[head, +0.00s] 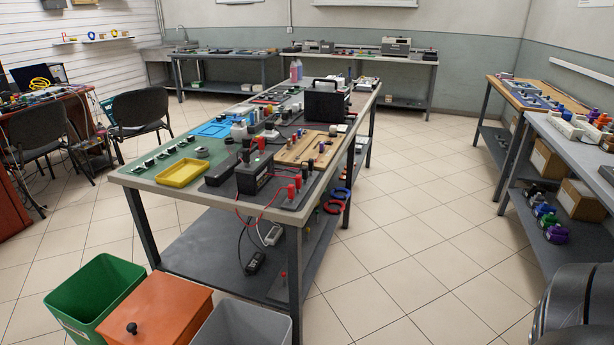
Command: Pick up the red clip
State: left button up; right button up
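Several small red pieces stand at the near right corner of the long centre table (143,179), beside a black box-shaped device (254,176). One red piece (291,192) is at the corner, and another red piece (305,169) is a little behind it. Red and black leads run from this group over the table edge. Neither of my grippers is in view.
A green bin (95,296), an orange box (155,312) and a grey bin (243,326) stand before the centre table. Chairs stand at the left. A grey side table (575,150) is at the right. The tiled floor (400,245) between the tables is clear.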

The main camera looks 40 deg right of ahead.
aim_at(298, 178)
jog(key=i+l, duration=0.15)
jog(key=l, duration=0.35)
jog(key=i+l, duration=0.15)
jog(key=l, duration=0.4)
jog(key=i+l, duration=0.1)
jog(key=l, duration=0.4)
jog(key=i+l, duration=0.15)
jog(key=l, duration=0.35)
jog(key=i+l, duration=0.15)
jog(key=l, duration=0.35)
jog(key=i+l, duration=0.15)
jog(key=l, duration=0.4)
jog(key=i+l, duration=0.15)
jog(key=l, duration=0.35)
jog(key=i+l, duration=0.1)
jog(key=l, duration=0.4)
